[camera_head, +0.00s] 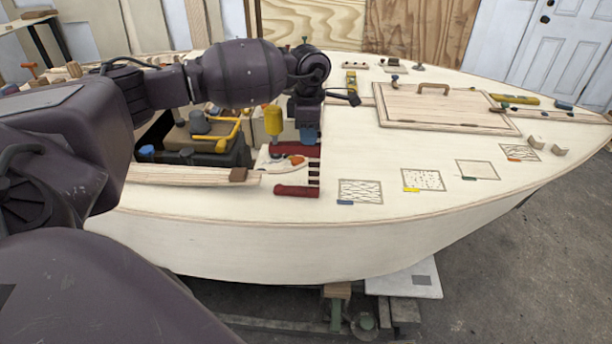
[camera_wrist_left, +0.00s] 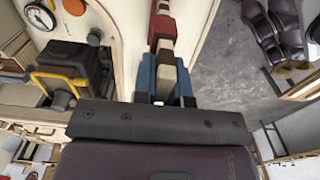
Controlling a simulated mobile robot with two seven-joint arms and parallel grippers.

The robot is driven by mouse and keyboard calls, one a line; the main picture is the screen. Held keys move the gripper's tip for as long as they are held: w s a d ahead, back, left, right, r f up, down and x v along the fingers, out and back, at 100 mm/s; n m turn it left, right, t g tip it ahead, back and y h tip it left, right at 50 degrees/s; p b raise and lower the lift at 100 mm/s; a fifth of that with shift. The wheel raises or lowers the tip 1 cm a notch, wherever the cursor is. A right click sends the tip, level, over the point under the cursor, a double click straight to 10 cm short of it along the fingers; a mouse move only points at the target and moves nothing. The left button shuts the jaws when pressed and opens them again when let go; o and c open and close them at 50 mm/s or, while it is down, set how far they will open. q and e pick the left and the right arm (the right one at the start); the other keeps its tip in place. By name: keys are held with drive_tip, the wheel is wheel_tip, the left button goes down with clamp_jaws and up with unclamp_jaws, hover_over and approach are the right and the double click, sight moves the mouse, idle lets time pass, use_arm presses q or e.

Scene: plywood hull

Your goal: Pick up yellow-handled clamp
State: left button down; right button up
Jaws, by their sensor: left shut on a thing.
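My left gripper (camera_head: 308,134) reaches down over the left part of the deck, beside two dark red bars (camera_head: 297,190). In the left wrist view its blue fingers (camera_wrist_left: 165,88) are shut around a narrow red-and-cream piece (camera_wrist_left: 166,62). I cannot tell whether this piece is part of a clamp. An upright yellow handle (camera_head: 273,121) with a grey part below it stands just left of the gripper, apart from the fingers. Its lower end is beside a white plate with an orange part (camera_head: 297,160). My right gripper is not in view.
A black case with a yellow handle (camera_head: 228,138) sits in an opening left of the gripper. A wooden hatch (camera_head: 430,106) lies to the right. Several small patterned panels (camera_head: 360,191) lie along the near deck edge. Bare deck lies between them and the hatch.

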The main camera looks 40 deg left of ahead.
use_arm(q)
drive_tip(key=shift+r, duration=0.15)
wheel_tip(320, 180, up, 20)
drive_tip(key=shift+p, duration=0.4)
idle(0.5)
